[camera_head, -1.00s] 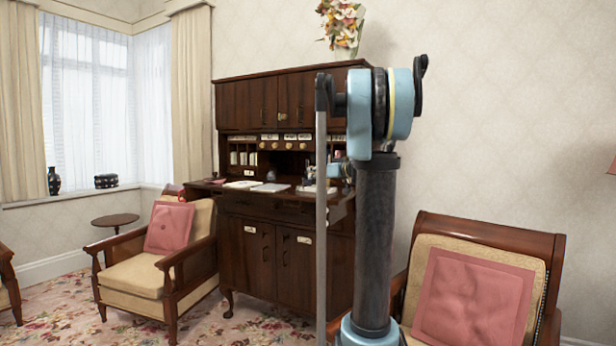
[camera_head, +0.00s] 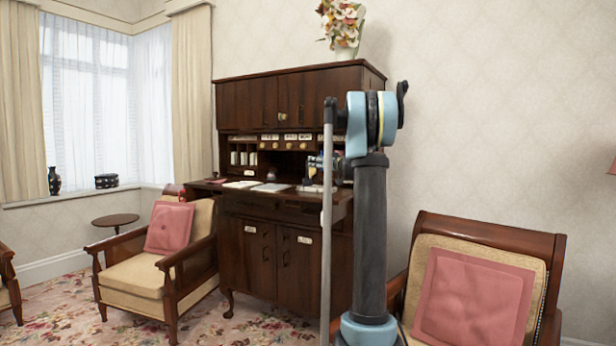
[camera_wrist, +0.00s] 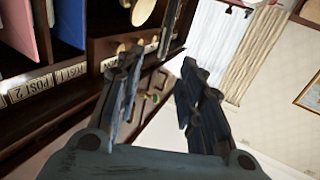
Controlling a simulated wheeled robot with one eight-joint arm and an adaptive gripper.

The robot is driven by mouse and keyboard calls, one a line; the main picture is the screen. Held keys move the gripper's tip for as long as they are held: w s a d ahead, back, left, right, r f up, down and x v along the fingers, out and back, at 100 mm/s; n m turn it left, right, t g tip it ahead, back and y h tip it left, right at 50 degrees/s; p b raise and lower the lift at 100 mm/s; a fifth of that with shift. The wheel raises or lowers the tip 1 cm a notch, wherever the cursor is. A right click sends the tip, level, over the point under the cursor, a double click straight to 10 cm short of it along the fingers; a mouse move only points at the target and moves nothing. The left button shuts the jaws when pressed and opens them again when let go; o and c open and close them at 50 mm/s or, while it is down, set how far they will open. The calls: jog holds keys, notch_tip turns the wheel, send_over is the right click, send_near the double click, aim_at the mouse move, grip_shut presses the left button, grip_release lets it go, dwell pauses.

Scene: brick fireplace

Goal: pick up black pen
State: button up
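My gripper (camera_wrist: 160,75) shows in the wrist view with its two dark fingers apart and nothing seen held between them. It is close to the pigeonholes of the wooden desk cabinet (camera_head: 255,260). A thin dark upright shape (camera_wrist: 171,25) shows just beyond the left fingertip. I cannot tell whether it is the black pen. No pen can be made out for sure in the head view, where my arm partly covers the right side of the desk.
White papers (camera_head: 270,187) lie on the open desk top. Labelled shelf edges (camera_wrist: 30,90) and pink and blue folders (camera_wrist: 68,22) are at the left of the wrist view. An armchair with a pink cushion (camera_head: 475,300) stands at the right, another armchair (camera_head: 140,275) at the left.

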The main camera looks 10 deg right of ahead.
send_over(307, 172)
jog(key=shift+w+d+f, duration=0.15)
jog(key=shift+w+f, duration=0.05)
jog(key=shift+w, duration=0.15)
grip_shut()
